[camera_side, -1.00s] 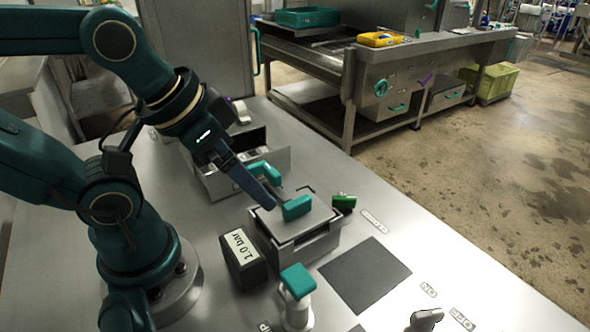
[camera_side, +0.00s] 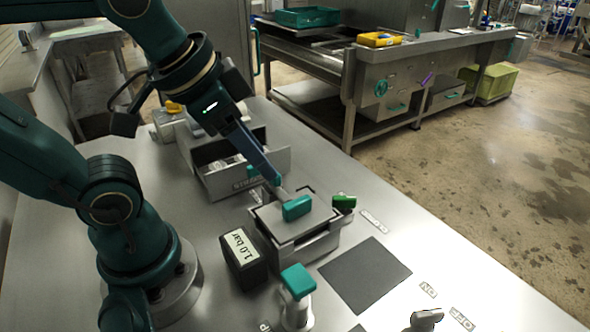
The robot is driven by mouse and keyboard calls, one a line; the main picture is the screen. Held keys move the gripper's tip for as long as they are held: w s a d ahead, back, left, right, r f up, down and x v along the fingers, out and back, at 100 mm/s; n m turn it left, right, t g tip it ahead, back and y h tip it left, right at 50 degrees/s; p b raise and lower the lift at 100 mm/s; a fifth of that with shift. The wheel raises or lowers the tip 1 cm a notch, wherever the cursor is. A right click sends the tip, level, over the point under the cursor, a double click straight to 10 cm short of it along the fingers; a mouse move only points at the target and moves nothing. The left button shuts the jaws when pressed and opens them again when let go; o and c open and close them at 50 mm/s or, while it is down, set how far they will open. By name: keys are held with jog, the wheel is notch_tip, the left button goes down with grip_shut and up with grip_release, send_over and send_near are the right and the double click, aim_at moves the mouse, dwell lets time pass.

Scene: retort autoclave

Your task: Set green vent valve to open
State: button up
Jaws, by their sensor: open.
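The handle's exact setting is too small to read.
A drawer (camera_side: 245,180) stands open behind my gripper. A black 1.0 bar display (camera_side: 243,257) and a teal-topped post (camera_side: 297,281) stand in front. A dark square pad (camera_side: 365,275) and a switch (camera_side: 427,319) lie to the right. The counter right of the valve is mostly clear.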

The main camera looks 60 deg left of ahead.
jog(key=w+r+m+g, duration=0.1)
jog(key=w+r+m, duration=0.1)
jog(key=w, duration=0.3)
jog(key=m+g, duration=0.3)
jog(key=g, duration=0.1)
send_over(342, 197)
notch_tip(342, 197, down, 11)
jog(key=shift+w, duration=0.1)
jog(key=shift+f+g, duration=0.3)
jog(key=shift+f, duration=2.6)
grip_shut()
